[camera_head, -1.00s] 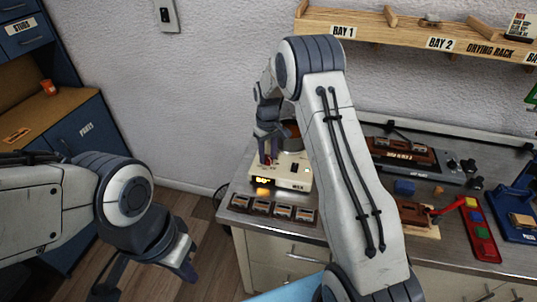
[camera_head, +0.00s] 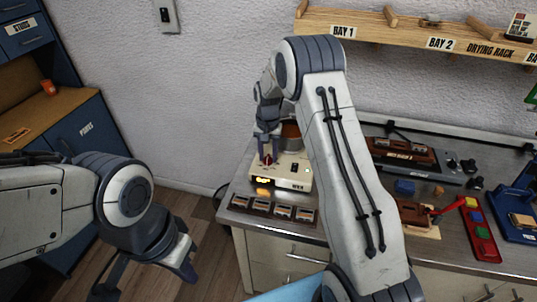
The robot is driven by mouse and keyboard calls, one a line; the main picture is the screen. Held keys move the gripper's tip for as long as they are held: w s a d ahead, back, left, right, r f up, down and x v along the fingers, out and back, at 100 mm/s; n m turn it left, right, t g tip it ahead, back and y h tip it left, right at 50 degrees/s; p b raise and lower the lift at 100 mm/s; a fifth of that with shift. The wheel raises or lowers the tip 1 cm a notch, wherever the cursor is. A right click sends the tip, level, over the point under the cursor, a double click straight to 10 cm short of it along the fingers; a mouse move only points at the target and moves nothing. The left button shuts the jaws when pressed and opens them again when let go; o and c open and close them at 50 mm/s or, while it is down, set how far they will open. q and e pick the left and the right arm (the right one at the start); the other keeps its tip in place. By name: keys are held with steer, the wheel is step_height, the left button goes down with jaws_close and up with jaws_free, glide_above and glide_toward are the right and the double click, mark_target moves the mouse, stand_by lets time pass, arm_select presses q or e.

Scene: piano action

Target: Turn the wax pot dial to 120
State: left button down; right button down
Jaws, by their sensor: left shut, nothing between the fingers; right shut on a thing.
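The wax pot (camera_head: 292,176) is a cream box on the bench at the left end, with a round dark pot (camera_head: 291,141) at its back, a lit orange display and a small green light on its front. The display digits are too small to read. My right gripper (camera_head: 268,156) points down over the box's left part, shut on the red dial (camera_head: 269,161), which the fingers mostly hide. The dial's setting cannot be read. My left gripper (camera_head: 187,270) is low in front of the bench, shut and empty, away from the pot.
A row of small dark trays (camera_head: 272,208) lies at the bench front below the pot. My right arm covers the middle of the bench. Right of it are a brown wooden piece (camera_head: 405,158), blue block (camera_head: 404,187) and red tray (camera_head: 481,232). A drying rack (camera_head: 395,28) hangs above.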

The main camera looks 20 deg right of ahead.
mark_target(268, 157)
steer(key=shift+s+m, duration=0.1)
steer(key=shift+m, duration=0.2)
steer(key=shift+c, duration=2.3)
jaws_free()
steer(key=shift+r, duration=0.1)
steer(key=shift+r, duration=0.35)
step_height(268, 157, up, 10)
steer(key=b, duration=0.2)
steer(key=shift+f, duration=0.2)
